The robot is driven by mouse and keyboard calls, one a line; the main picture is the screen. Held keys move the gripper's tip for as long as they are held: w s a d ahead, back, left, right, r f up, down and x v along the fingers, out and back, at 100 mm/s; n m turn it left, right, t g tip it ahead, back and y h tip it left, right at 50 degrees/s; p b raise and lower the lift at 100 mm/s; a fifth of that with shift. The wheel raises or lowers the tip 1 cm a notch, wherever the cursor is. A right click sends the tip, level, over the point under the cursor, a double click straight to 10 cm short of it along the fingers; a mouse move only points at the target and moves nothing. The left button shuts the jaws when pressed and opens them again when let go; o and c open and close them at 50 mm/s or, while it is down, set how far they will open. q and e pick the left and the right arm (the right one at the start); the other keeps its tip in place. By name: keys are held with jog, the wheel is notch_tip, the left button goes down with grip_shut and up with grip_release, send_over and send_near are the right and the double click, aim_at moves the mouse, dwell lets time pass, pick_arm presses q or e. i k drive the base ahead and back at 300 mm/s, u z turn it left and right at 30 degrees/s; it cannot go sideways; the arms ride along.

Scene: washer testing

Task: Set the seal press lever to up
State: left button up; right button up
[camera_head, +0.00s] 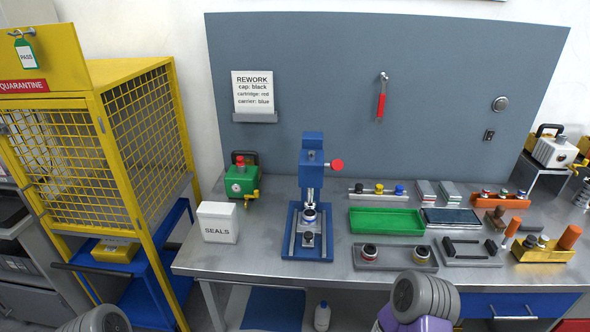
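The blue seal press (312,150) stands upright on the grey workbench, left of its middle. Its lever shows as a short arm with a red knob (337,165) on the right side of the press head; it sticks out to the right, roughly level. Under the ram, a small dark-topped part (309,215) sits in the press base. Grey ribbed parts of my own arms show at the bottom edge, one at the left corner and one right of centre, well below the press. No gripper fingertips are visible, and nothing touches the lever.
A white SEALS box (219,223) and a green pump-like unit (241,178) stand left of the press. A green tray (387,221) and a grey fixture tray (394,267) lie to its right. A yellow mesh cage (140,140) borders the bench's left. Space before the knob looks clear.

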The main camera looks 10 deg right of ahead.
aim_at(337, 164)
jog(key=u, duration=0.8)
jog(key=k, duration=0.3)
jog(key=z, duration=1.25)
